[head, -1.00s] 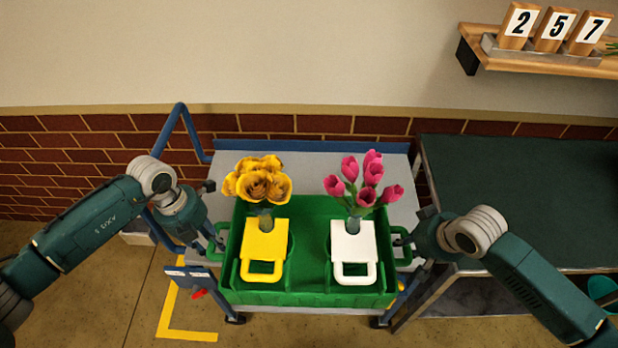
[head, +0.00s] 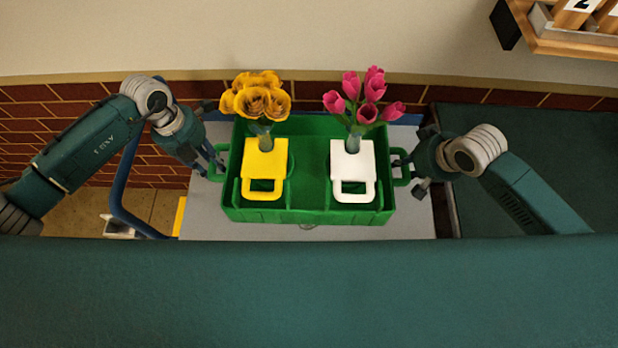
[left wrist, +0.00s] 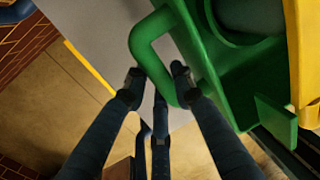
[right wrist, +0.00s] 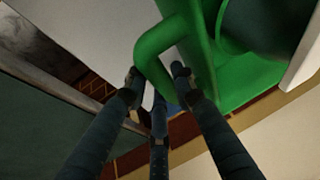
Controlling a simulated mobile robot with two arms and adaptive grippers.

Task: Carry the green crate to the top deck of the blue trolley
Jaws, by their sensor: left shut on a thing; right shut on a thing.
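The green crate (head: 305,216) is level over the grey top deck (head: 408,222) of the blue trolley in the head view. Whether its base touches the deck cannot be told. It carries yellow flowers (head: 257,98) by a yellow tag (head: 265,160) and pink tulips (head: 366,98) by a white tag (head: 352,160). My left gripper (head: 216,166) is shut on the crate's left handle, which also shows in the left wrist view (left wrist: 143,42). My right gripper (head: 402,168) is shut on the right handle, also in the right wrist view (right wrist: 150,50).
The trolley's blue push handle (head: 128,190) rises at the left. A dark green table (head: 520,140) stands close on the right. A wooden shelf (head: 560,40) is on the wall at upper right. Bare deck shows in front of the crate. A brick wall is behind.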

